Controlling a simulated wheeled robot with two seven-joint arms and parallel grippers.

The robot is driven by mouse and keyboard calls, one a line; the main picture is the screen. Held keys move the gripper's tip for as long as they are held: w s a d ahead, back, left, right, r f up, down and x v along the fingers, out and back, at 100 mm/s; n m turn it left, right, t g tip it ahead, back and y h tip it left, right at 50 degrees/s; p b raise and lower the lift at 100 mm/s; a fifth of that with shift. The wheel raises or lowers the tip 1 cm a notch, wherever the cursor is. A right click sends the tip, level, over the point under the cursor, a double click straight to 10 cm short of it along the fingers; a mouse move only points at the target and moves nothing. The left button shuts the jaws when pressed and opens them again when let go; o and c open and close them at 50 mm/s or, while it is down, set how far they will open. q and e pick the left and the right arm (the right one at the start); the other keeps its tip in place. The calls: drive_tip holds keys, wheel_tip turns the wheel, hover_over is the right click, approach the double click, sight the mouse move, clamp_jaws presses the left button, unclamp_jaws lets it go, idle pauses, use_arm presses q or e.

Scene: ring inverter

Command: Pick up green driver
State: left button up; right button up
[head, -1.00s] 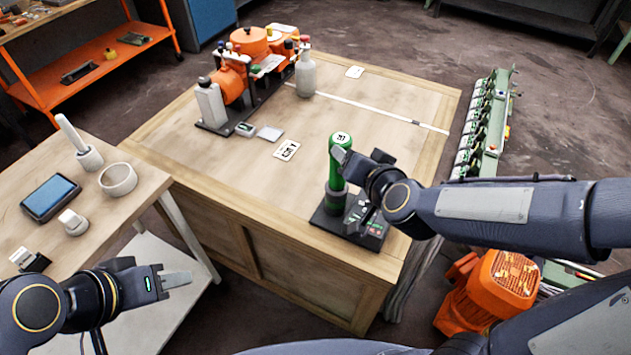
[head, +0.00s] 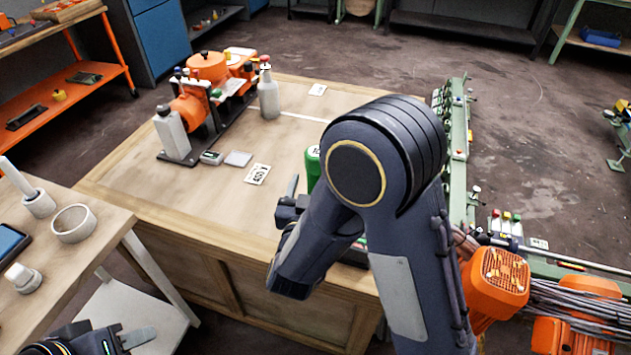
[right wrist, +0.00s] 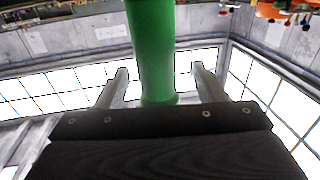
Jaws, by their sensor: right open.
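The green driver (head: 312,166) stands on the workbench and is mostly hidden behind my right arm in the head view. In the right wrist view the green driver (right wrist: 153,45) rises upright between the two fingers of my right gripper (right wrist: 159,69). The fingers are apart, one on each side, with visible gaps to the green body. In the head view my right gripper (head: 290,205) is partly hidden beside the driver. My left gripper (head: 135,338) is at the bottom left, partly cut off, away from the driver, and its jaw opening is unclear.
An orange machine (head: 205,100) and a grey bottle (head: 268,95) stand at the back of the wooden workbench (head: 130,180). A numbered card (head: 257,174) lies near the driver. A side table (head: 105,215) with a white ring is at left. An orange motor (head: 497,278) is at right.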

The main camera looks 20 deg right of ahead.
drive_tip(key=x, duration=0.4)
drive_tip(key=shift+w+d+f, duration=0.15)
drive_tip(key=shift+w+d, duration=0.05)
drive_tip(key=shift+d, duration=0.1)
drive_tip(key=c, duration=1.2)
